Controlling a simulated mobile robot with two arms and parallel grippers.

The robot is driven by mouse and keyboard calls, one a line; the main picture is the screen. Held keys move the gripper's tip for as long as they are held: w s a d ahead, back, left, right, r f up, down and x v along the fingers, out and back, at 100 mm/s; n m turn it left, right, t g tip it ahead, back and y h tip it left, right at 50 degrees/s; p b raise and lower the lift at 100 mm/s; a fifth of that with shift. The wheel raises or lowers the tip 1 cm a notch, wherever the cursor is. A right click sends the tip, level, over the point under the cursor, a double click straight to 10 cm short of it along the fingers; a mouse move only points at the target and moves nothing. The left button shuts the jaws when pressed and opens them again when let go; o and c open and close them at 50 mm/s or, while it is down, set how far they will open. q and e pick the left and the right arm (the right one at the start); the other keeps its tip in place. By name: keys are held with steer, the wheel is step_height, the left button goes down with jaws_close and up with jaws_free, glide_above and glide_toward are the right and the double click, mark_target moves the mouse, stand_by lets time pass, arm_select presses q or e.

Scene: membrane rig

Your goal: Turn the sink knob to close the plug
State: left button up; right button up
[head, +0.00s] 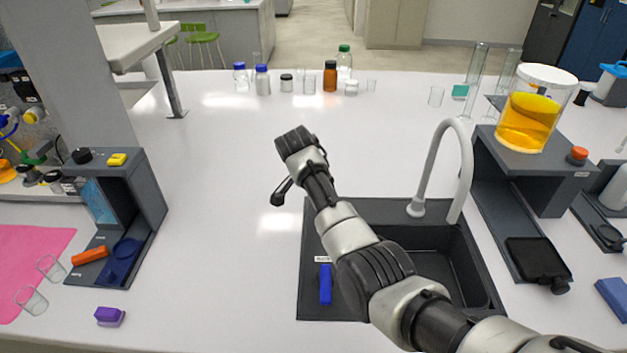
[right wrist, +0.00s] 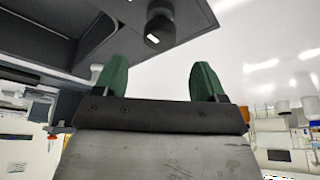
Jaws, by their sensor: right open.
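The sink (head: 480,262) is a dark basin with a grey curved faucet (head: 437,150) at its back. A blue knob (head: 325,283) stands on the sink's left ledge, with a small white label behind it. My right arm reaches across the sink from the lower right and hides part of the basin. My right gripper (head: 279,197) is above the counter, behind and left of the blue knob and apart from it. In the right wrist view its green fingers (right wrist: 159,80) are spread, with nothing between them. The plug cannot be seen. My left gripper is not in view.
A grey rig (head: 150,190) with yellow and black tops stands left. Another rig with a yellow-liquid vessel (head: 528,120) stands right of the sink. Bottles line the back. The right wrist view shows a dark knob-like part (right wrist: 159,28) beyond the fingers. The middle counter is clear.

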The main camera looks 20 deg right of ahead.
steer(key=v, duration=0.4)
stand_by(0.3)
